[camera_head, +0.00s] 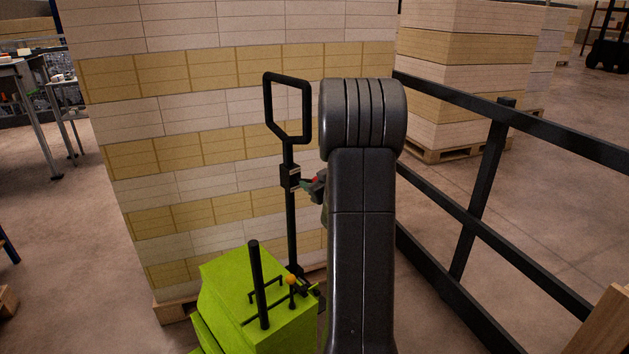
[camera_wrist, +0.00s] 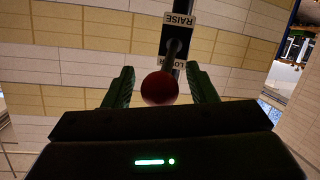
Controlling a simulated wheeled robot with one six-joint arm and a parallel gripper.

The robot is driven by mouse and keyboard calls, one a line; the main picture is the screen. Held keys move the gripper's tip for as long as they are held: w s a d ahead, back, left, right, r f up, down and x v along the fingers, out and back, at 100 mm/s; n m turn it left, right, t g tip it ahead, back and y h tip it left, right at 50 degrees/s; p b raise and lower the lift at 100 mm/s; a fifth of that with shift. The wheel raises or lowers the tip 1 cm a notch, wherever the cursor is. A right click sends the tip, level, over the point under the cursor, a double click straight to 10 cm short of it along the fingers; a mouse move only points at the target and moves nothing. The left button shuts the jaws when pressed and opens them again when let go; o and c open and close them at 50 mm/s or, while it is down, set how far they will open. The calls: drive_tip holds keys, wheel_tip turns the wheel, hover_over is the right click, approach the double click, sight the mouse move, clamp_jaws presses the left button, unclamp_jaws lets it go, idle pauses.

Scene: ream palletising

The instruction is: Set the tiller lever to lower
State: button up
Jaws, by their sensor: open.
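The black tiller (camera_head: 289,225) stands upright with a loop handle at its top, in front of a tall ream stack. Its small control box (camera_head: 290,176) sits midway up the post. In the wrist view the box's labels appear upside down: RAISE (camera_wrist: 180,20) at the top, and a LOWER label (camera_wrist: 176,59) partly hidden behind the knob. The lever's red ball knob (camera_wrist: 159,88) shows between the two green fingers of my gripper (camera_wrist: 159,76). My gripper is open, with gaps on both sides of the knob. In the head view my gripper (camera_head: 308,187) is beside the box, partly hidden by my arm.
A green machine body (camera_head: 230,285) with a black post and an orange knob (camera_head: 291,279) stands below the tiller. The ream stack (camera_head: 180,130) is close behind. A black railing (camera_head: 485,195) runs along the right. Open floor (camera_head: 65,240) lies at left.

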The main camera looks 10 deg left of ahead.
drive_tip(key=v, duration=1.3)
drive_tip(key=shift+p, duration=0.35)
drive_tip(key=shift+s, duration=0.1)
drive_tip(key=x, duration=1.4)
drive_tip(key=shift+b, duration=0.4)
drive_tip(key=shift+s+d+f+b, duration=0.1)
drive_tip(key=shift+d+f+b, duration=0.1)
drive_tip(key=shift+f+b, duration=0.3)
drive_tip(key=shift+s+d, duration=0.1)
